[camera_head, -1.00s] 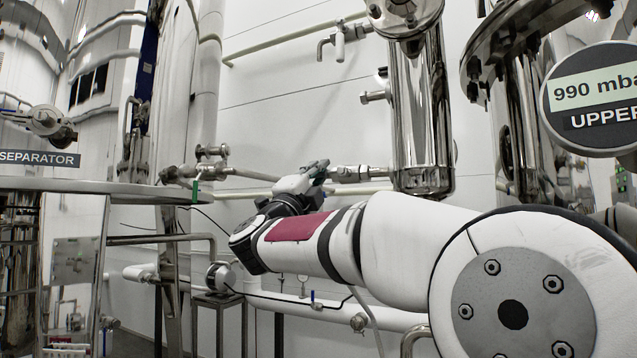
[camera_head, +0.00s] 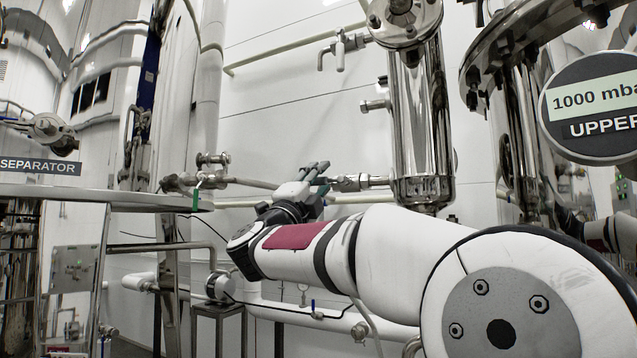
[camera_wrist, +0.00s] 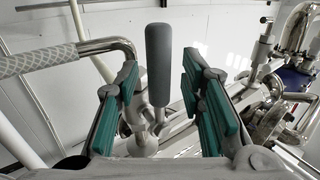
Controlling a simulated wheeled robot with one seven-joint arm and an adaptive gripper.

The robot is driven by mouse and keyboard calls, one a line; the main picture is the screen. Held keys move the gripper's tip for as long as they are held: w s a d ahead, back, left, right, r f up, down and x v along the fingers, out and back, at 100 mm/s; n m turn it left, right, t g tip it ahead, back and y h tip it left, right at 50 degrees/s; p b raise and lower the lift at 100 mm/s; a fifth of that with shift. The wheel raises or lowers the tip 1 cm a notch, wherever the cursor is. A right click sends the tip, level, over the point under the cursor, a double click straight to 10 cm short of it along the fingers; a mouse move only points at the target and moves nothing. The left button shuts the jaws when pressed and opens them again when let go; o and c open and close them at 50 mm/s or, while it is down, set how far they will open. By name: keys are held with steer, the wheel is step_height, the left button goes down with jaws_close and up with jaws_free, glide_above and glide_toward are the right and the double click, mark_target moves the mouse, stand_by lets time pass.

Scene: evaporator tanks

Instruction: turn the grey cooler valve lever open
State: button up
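The grey lever (camera_wrist: 159,65) stands upright in the wrist view, between the two green-padded fingers of my gripper (camera_wrist: 160,108). Gaps show on both sides of the lever, so the fingers are open around it and apart from it in the picture. Its lower end meets a pale metal valve fitting (camera_wrist: 150,138) on the pipe. In the head view my gripper (camera_head: 312,180) is at the pipe left of the shiny vertical cylinder (camera_head: 422,110). The lever cannot be told apart from the fingers there.
A pipe with a braided sleeve (camera_wrist: 40,60) runs close to the left finger in the wrist view. Metal pipes and a flange (camera_wrist: 270,125) lie to the right. In the head view a round gauge (camera_head: 598,102) reads 1000 mbar, and a SEPARATOR sign (camera_head: 38,167) hangs at left.

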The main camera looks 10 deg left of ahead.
steer(key=shift+s+f, duration=0.1)
steer(key=v, duration=1.1)
steer(key=shift+s+f, duration=0.2)
steer(key=shift+s, duration=0.1)
steer(key=shift+a, duration=0.1)
